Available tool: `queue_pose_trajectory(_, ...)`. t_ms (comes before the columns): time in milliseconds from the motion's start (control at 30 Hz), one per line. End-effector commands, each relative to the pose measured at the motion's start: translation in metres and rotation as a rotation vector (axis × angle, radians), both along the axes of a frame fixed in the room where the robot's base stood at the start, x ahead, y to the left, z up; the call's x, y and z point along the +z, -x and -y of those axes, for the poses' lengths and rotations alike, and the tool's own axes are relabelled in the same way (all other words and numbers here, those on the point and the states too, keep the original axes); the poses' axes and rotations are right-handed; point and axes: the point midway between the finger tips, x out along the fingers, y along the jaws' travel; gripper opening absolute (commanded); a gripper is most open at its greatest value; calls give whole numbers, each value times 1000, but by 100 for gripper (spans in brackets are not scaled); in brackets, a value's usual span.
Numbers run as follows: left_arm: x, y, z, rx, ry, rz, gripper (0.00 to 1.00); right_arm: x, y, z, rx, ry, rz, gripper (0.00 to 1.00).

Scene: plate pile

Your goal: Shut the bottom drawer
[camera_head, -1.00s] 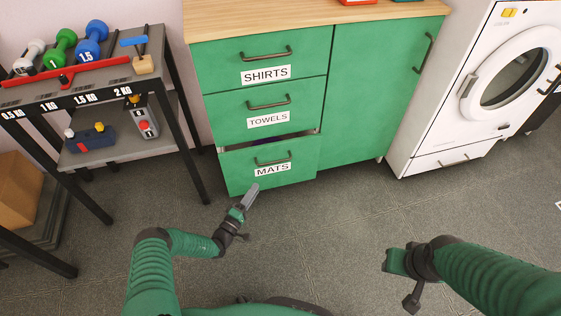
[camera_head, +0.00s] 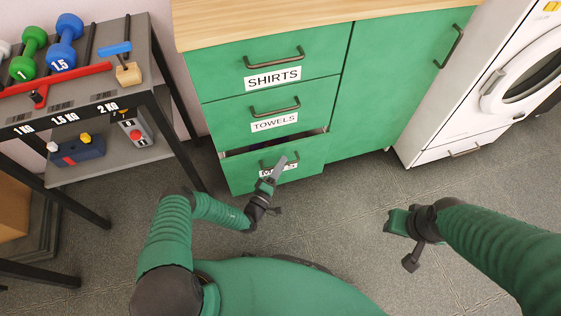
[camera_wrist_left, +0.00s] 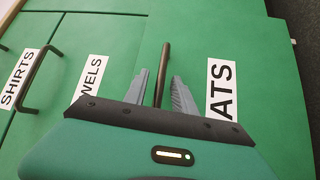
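The bottom drawer (camera_head: 240,177), labelled MATS, is in the green cabinet. It stands slightly pulled out, with a dark gap along its top edge. My left gripper (camera_head: 279,165) is in front of it and covers part of its label. In the left wrist view my left gripper (camera_wrist_left: 160,92) has its two fingers apart, with the dark bar of the drawer handle (camera_wrist_left: 164,62) showing between them. I cannot tell whether they touch the bar. My right gripper (camera_head: 394,222) hangs over the floor, right of the drawer; its fingers do not show clearly.
The TOWELS drawer (camera_head: 231,111) and SHIRTS drawer (camera_head: 225,72) above look shut. A dumbbell rack (camera_head: 160,105) stands close on the left. A white washing machine (camera_head: 455,105) stands to the right. The floor in front of the cabinet (camera_head: 340,205) is clear.

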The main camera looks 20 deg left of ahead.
Motion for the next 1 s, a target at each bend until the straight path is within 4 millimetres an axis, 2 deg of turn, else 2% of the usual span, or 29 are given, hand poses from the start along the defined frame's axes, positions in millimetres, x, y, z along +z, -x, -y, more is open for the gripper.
queue_pose_trajectory(33,0,0,0,0,0,0,28,0,0,0,0,0,0,36)
queue_pose_trajectory(200,-1,0,-1,0,2,0,6,0,0,0,0,0,0,36)
queue_pose_trajectory(267,-1,0,-1,0,2,-1,0,0,0,0,0,0,0,36)
queue_pose_trajectory(1000,-3,0,-3,4,2,-6,0,0,0,0,0,0,0,36)
